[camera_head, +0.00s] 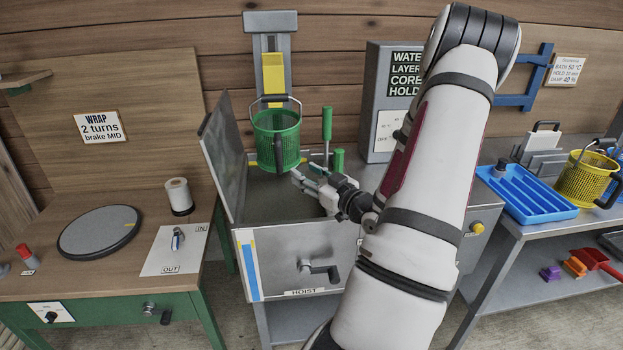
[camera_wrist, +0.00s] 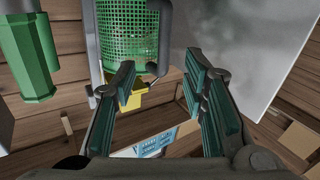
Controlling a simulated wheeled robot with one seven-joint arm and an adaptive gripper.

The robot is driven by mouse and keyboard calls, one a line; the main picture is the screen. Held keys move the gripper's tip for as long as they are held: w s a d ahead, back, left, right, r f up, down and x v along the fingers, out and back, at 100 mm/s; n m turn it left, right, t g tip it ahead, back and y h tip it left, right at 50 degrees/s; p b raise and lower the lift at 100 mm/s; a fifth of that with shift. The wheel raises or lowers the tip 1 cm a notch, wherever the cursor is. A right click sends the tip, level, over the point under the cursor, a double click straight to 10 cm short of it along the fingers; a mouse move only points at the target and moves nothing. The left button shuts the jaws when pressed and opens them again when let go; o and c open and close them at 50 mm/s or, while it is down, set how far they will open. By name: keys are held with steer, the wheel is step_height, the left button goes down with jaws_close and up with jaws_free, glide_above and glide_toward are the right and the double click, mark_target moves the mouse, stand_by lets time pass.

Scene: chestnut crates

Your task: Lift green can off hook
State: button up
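The green can (camera_head: 276,145) is a mesh basket with a raised wire bail. It hangs upright in front of the hoist's grey post, over the open bath; the hook itself is hard to make out. In the wrist view the can (camera_wrist: 125,30) is at the top, with a grey handle (camera_wrist: 165,35) curving down its right side. My gripper (camera_head: 297,177) is just below and right of the can in the head view. In the wrist view my gripper (camera_wrist: 164,88) is open, its two padded fingers apart with nothing held between them.
The bath's raised lid (camera_head: 223,150) stands left of the can. A green lever (camera_head: 327,130) stands close right. The hoist post (camera_head: 272,45) carries a yellow block (camera_head: 274,75). A yellow basket (camera_head: 582,180) and blue tray (camera_head: 525,195) are on the right bench.

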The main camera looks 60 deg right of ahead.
mark_target(282, 170)
steer(key=x, duration=1.1)
steer(key=shift+w+d, duration=0.1)
steer(key=shift+w, duration=0.2)
jaws_close()
steer(key=c, duration=0.7)
jaws_free()
steer(key=shift+r, duration=0.1)
jaws_close()
steer(key=shift+r+p, duration=0.65)
steer(key=shift+r, duration=0.4)
